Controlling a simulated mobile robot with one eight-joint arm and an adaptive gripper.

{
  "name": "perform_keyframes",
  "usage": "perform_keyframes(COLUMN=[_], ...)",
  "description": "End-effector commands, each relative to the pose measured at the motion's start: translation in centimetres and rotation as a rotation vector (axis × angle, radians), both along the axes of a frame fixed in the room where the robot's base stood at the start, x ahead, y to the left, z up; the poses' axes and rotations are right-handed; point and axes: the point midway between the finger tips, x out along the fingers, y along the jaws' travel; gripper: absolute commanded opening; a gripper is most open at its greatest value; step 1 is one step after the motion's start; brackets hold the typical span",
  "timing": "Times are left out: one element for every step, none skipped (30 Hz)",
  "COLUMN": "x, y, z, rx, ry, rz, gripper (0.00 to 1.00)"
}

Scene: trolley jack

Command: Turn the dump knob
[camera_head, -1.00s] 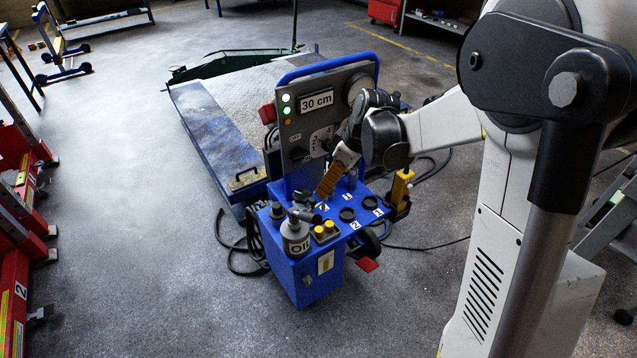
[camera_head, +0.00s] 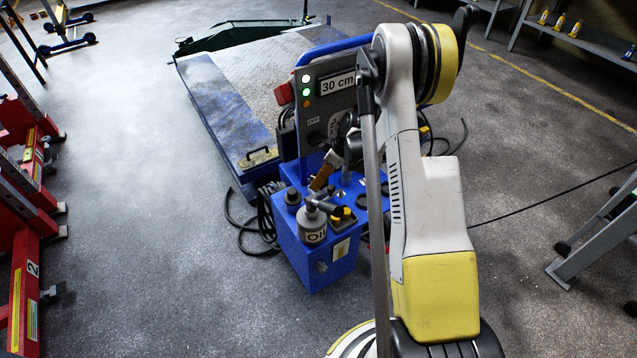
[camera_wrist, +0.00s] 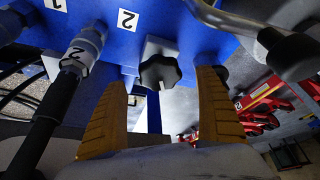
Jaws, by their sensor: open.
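A black lobed knob (camera_wrist: 159,72) sits on a small grey block on the blue unit, in the middle of the wrist view. It carries no readable label. My gripper (camera_wrist: 162,80) is open, with one ridged orange-yellow finger on each side of the knob in that view. The fingertips reach about level with the knob, and gaps show on both sides; I cannot tell whether either finger touches it. In the head view my gripper (camera_head: 322,175) points down at the blue control unit (camera_head: 312,262), beside the oil bottle. The knob cannot be made out there.
A grey oil bottle (camera_head: 313,226) stands on the unit near my gripper. In the wrist view a hose fitting (camera_wrist: 84,50) is at left and a curved metal handle (camera_wrist: 225,20) at upper right. A panel reading "30 cm" (camera_head: 337,85) rises behind. Red stands (camera_head: 25,240) are at left.

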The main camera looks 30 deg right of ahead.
Motion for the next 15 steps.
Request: perform_keyframes(x=[0.3,0.4,0.6,0.7,0.8,0.9,0.9,1.0,1.0,1.0,1.0,1.0,1.0,1.0,1.0], y=[0.2,0.3,0.4,0.4,0.5,0.6,0.6,0.6,0.7,0.7,0.7,0.7,0.7,0.7,0.7], z=[-1.1,-1.4,-1.8,-2.1,-2.3,-2.5,-2.6,-2.7,-2.8,-2.8,-2.8,-2.8,-2.8,-2.7,-2.7], rx=[0.0,0.0,0.0,0.0,0.0,0.0,0.0,0.0,0.0,0.0,0.0,0.0,0.0,0.0,0.0], ry=[0.0,0.0,0.0,0.0,0.0,0.0,0.0,0.0,0.0,0.0,0.0,0.0,0.0,0.0,0.0], rz=[0.001,0.001,0.001,0.001,0.001,0.001,0.0,0.0,0.0,0.0,0.0,0.0,0.0,0.0,0.0], gripper=[0.82,0.82,0.82,0.82,0.82,0.82,0.82,0.82,0.82,0.82,0.82,0.82,0.82,0.82,0.82])
